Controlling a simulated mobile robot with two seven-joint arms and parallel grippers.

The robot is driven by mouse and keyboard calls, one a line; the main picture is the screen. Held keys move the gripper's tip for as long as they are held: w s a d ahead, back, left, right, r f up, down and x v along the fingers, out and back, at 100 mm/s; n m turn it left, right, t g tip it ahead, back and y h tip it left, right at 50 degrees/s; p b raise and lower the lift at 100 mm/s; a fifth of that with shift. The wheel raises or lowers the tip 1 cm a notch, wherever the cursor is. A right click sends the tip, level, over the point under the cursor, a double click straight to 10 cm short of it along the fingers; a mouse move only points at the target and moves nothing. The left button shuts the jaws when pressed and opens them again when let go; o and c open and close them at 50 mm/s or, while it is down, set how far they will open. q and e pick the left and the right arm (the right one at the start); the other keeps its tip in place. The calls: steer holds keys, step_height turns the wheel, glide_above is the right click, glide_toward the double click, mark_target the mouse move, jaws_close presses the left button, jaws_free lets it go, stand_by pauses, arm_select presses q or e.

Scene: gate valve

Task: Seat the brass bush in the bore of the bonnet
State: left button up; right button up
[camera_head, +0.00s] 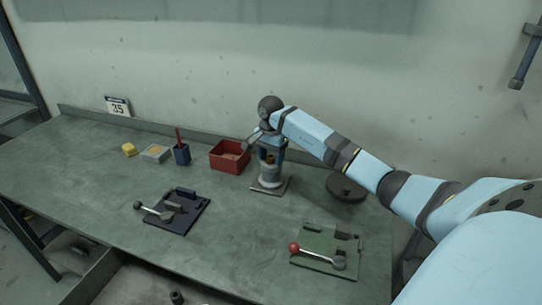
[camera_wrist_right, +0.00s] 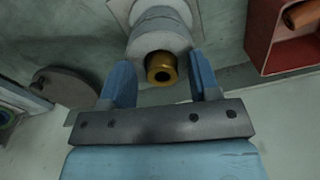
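The brass bush (camera_wrist_right: 161,67) stands at the top of the pale grey bonnet (camera_wrist_right: 157,27) in the right wrist view, its dark hole facing the camera. Part of the bush shows above the bonnet's top; how deep it sits in the bore is hidden. In the head view the bonnet (camera_head: 270,177) stands upright on a square plate, the bush (camera_head: 270,158) small at its top. My right gripper (camera_wrist_right: 160,76) is open, one blue finger on each side of the bush, with a visible gap to both. It points down over the bonnet in the head view (camera_head: 271,150). My left gripper is not in view.
A red bin (camera_head: 229,157) with a copper-coloured part inside stands just left of the bonnet. A dark round disc (camera_head: 346,187) lies to the right. Dark (camera_head: 184,215) and green (camera_head: 312,246) lever fixtures lie in front. Bench space between the fixtures is clear.

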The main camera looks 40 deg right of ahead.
mark_target(271, 157)
steer(key=shift+r, duration=0.6)
step_height(271, 157, up, 11)
steer(key=shift+b, duration=0.4)
